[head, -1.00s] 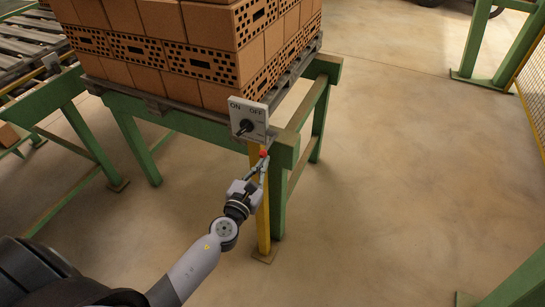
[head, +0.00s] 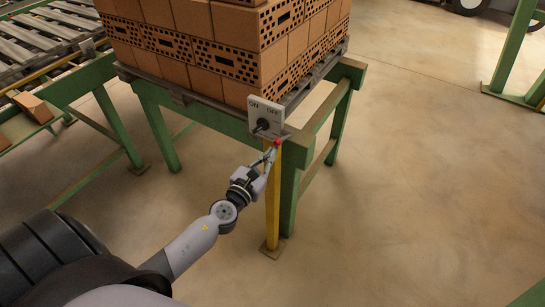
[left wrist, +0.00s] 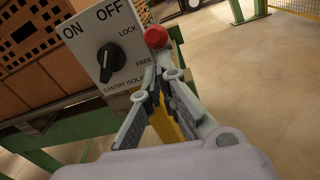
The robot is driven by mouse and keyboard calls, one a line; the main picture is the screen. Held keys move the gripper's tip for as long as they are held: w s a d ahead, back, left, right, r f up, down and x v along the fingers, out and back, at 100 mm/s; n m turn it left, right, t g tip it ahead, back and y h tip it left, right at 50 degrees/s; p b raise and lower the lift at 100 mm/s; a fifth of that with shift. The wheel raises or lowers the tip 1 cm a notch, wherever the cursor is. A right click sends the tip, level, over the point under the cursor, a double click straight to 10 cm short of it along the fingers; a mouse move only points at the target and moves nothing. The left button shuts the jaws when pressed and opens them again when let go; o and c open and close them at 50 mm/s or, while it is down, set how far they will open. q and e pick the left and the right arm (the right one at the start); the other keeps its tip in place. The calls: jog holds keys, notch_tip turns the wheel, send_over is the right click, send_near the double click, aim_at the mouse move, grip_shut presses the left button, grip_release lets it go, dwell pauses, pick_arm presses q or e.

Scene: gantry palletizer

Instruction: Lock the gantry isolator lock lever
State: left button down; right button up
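The gantry isolator plate (head: 254,108) is a pale panel with ON and OFF and a black rotary knob (left wrist: 110,61). In the left wrist view the plate also bears the words LOCK and FREE at its right side. The lock lever's red knob (left wrist: 156,37) is at that edge, nearer LOCK than FREE; it also shows in the head view (head: 277,142). My left gripper (left wrist: 159,77) has its fingertips drawn together just below the red knob, seemingly on the lever's stem, which they mostly hide. My right gripper is not in view.
The plate is on a yellow post (head: 272,205) beside a green stand (head: 289,185). A pallet of bricks (head: 195,45) rests on the stand, close behind the plate. A roller conveyor (head: 40,45) is at left.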

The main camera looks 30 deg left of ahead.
pick_arm(q)
jog(key=r+p, duration=0.2)
jog(key=r, duration=0.1)
jog(key=r+p, duration=0.1)
jog(key=shift+w+a+r, duration=0.1)
jog(key=shift+w+r, duration=0.2)
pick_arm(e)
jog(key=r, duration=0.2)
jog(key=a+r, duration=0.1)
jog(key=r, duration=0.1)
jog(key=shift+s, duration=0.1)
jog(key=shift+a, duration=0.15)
